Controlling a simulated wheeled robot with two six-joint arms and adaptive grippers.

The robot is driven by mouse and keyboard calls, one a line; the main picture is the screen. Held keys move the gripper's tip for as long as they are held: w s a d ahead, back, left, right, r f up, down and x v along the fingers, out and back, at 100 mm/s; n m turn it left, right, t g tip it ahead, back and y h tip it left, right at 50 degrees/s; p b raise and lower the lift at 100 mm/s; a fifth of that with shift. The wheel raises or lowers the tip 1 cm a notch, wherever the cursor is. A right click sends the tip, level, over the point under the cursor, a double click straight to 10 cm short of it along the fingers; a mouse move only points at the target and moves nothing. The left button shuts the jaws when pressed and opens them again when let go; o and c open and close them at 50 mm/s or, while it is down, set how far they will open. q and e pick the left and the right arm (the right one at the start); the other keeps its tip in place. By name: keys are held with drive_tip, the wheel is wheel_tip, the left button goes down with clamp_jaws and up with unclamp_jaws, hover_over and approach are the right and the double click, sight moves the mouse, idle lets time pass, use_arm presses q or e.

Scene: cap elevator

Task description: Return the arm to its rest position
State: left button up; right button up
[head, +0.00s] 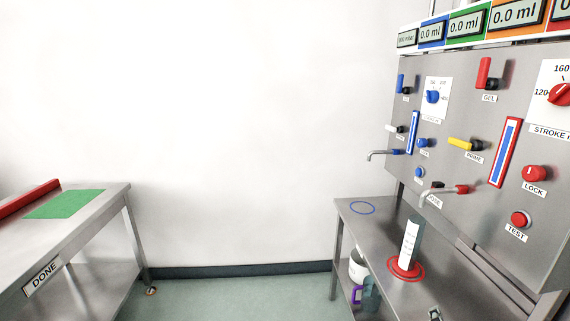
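Neither of my grippers shows clearly in the head view, and no arm link can be made out. A small dark and metallic piece (435,314) shows at the bottom edge over the right bench; I cannot tell what it is. A grey cylinder with a white label (410,245) stands upright on the red ring (405,269) on the right metal bench (385,228), below the panel's taps.
The grey panel (450,110) at right carries knobs, levers, two spouts and displays. A blue ring (362,208) on the bench is empty. A white bucket (357,268) sits underneath. The left "DONE" table (90,215) has a green mat (65,204) and red bar (25,199). Floor between is clear.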

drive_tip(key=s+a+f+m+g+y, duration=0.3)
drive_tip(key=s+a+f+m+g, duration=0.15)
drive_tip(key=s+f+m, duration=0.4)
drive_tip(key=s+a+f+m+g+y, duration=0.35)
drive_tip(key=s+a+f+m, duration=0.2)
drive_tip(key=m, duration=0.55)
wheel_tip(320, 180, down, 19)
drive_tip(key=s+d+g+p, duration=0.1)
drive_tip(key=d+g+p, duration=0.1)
drive_tip(key=p, duration=0.4)
use_arm(q)
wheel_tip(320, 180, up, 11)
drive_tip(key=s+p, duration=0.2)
drive_tip(key=p, duration=0.3)
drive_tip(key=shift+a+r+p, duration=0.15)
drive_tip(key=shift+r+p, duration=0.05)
drive_tip(key=shift+p, duration=0.1)
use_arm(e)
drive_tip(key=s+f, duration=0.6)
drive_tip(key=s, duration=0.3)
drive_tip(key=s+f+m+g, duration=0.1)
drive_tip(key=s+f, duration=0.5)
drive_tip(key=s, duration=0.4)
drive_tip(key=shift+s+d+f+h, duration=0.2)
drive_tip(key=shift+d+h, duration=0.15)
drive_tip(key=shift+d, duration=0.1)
